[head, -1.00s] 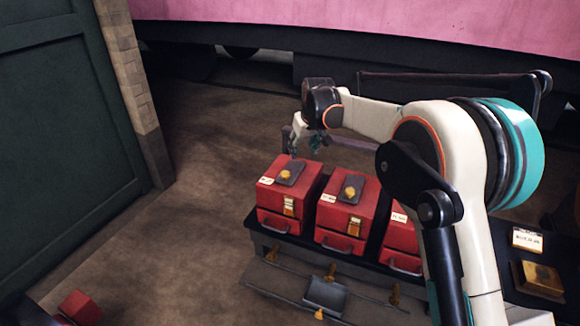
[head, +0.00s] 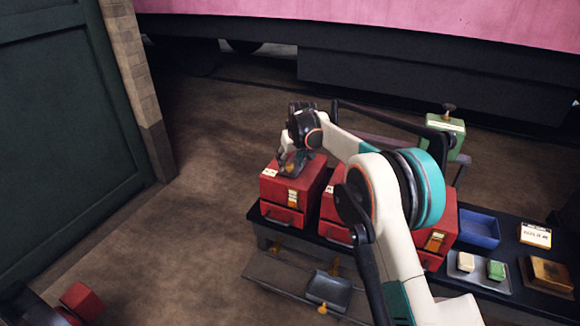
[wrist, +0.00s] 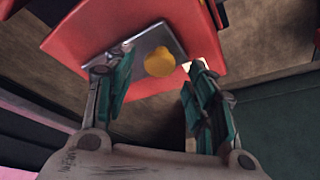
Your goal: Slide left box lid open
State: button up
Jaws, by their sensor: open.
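The left red box (head: 284,205) stands at the left end of the dark bench in the head view, with a brass latch and a front handle. My gripper (head: 291,165) is right above its top and hides most of the lid there. In the wrist view my gripper (wrist: 152,88) is open. Its two fingers stand on either side of the grey metal lid plate (wrist: 125,48) with its round yellow knob (wrist: 160,62). The knob lies between the fingertips, nearer the right one. I cannot tell whether either finger touches it. The plate lies on the red box top (wrist: 85,35).
Other red boxes (head: 331,205) stand close on the right, partly behind my arm. A blue tray (head: 478,228), a tray with small blocks (head: 480,285) and a brass block (head: 548,275) lie farther right. A green box (head: 445,130) stands behind. Open floor (head: 215,190) lies left.

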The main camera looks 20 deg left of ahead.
jog(key=shift+x, duration=1.1)
grip_shut()
jog(key=s, duration=0.6)
jog(key=shift+s+a, duration=0.25)
jog(key=shift+s, duration=0.15)
grip_release()
jog(key=shift+r, duration=0.15)
jog(key=v, duration=1.1)
jog(key=shift+s+d+r, duration=0.15)
jog(key=shift+s+r, duration=0.1)
jog(key=shift+r, duration=0.05)
